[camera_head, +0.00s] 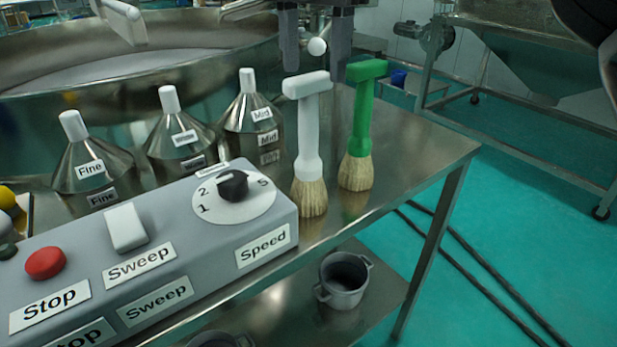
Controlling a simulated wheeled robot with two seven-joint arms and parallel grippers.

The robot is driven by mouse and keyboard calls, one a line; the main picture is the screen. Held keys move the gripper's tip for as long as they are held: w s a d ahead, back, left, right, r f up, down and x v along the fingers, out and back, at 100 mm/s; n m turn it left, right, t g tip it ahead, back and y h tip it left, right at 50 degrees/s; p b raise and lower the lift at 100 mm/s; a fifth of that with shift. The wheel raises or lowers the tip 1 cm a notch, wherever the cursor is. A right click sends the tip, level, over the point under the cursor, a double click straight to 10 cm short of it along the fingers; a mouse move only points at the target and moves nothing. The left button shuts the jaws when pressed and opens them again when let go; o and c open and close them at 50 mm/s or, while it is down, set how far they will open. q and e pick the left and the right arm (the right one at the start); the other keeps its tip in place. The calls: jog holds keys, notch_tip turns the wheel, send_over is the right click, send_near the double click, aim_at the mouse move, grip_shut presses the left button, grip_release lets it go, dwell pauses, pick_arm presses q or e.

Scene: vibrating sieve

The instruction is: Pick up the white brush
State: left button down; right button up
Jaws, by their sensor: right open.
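The white brush (308,148) stands upright on the steel table, with its T-shaped handle on top and tan bristles down. A green brush (361,123) of the same shape stands just right of it and a little farther back. My right gripper (316,57) comes in from the top, fingers pointing down. Its fingers are open and apart, above and behind the white brush's handle in the picture. A small white ball shows between the fingers; I cannot tell what it belongs to. My left gripper is not in view.
The control box (268,222) with its speed dial (233,186) stands left of the white brush. Several labelled steel funnels (180,138) stand behind it. The large round sieve (190,55) is at the back. The steel table (432,148) is clear right of the green brush.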

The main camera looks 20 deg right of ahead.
aim_at(310, 75)
jog(key=f, duration=0.5)
jog(key=shift+w+a+f, duration=0.1)
jog(key=shift+w+f, duration=0.1)
jog(key=shift+f, duration=0.15)
jog(key=c, duration=1.1)
